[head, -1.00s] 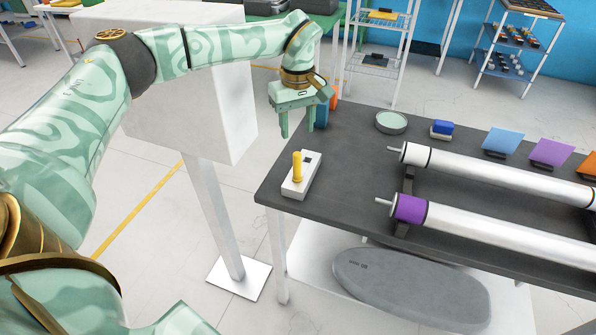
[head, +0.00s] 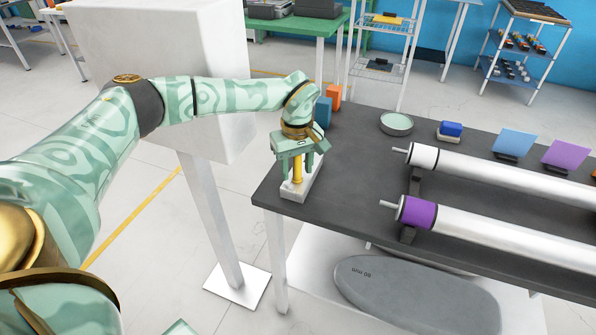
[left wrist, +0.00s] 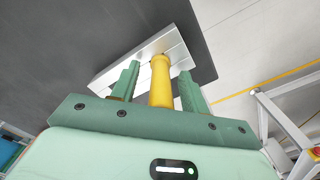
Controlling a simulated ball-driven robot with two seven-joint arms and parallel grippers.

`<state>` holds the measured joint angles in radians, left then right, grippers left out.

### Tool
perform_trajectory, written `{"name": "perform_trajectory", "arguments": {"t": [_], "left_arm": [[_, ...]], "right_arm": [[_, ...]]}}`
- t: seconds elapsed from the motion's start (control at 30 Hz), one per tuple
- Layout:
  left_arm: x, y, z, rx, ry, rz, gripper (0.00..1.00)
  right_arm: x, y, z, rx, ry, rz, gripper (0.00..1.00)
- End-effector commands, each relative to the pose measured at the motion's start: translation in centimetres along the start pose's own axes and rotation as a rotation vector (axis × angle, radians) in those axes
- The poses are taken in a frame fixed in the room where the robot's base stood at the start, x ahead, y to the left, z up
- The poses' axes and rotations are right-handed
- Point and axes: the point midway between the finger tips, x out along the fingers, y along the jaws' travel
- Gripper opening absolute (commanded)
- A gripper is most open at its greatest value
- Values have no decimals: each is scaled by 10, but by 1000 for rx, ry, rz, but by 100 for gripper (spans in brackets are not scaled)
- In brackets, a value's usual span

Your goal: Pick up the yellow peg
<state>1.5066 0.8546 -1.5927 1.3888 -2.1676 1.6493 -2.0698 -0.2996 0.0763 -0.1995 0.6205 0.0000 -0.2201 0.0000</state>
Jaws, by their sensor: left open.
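The yellow peg (head: 297,170) stands upright on a white block (head: 302,188) at the left end of the dark table. My left gripper (head: 297,173) is over the peg, pointing down, with its jaws open. In the left wrist view the yellow peg (left wrist: 160,82) lies between the two green fingers (left wrist: 160,88), with a visible gap on each side. The white block (left wrist: 150,55) shows beyond the fingertips. My right gripper is in neither view.
The dark table (head: 345,180) holds two long rollers, one white-ended (head: 424,156) and one purple-ended (head: 418,211), to the right. Blue (head: 323,112) and orange (head: 333,96) blocks stand behind my gripper. A round dish (head: 396,124) sits farther back.

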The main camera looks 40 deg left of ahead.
Motion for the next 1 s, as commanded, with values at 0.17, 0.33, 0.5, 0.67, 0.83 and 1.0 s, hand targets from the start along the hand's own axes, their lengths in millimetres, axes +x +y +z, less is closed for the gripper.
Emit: {"name": "perform_trajectory", "arguments": {"t": [0.17,0.33,0.5,0.67,0.83,1.0], "left_arm": [[-1,0,0,1,0,1,12],[-1,0,0,1,0,1,0],[-3,0,0,1,0,1,0],[-26,1,0,1,3,6,0],[-67,0,0,1,3,6,0],[-94,0,3,16,3,4,0]], "right_arm": [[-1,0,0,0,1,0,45],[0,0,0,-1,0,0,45],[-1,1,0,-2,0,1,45],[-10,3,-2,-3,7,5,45],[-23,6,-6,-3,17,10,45],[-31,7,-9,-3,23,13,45]]}}
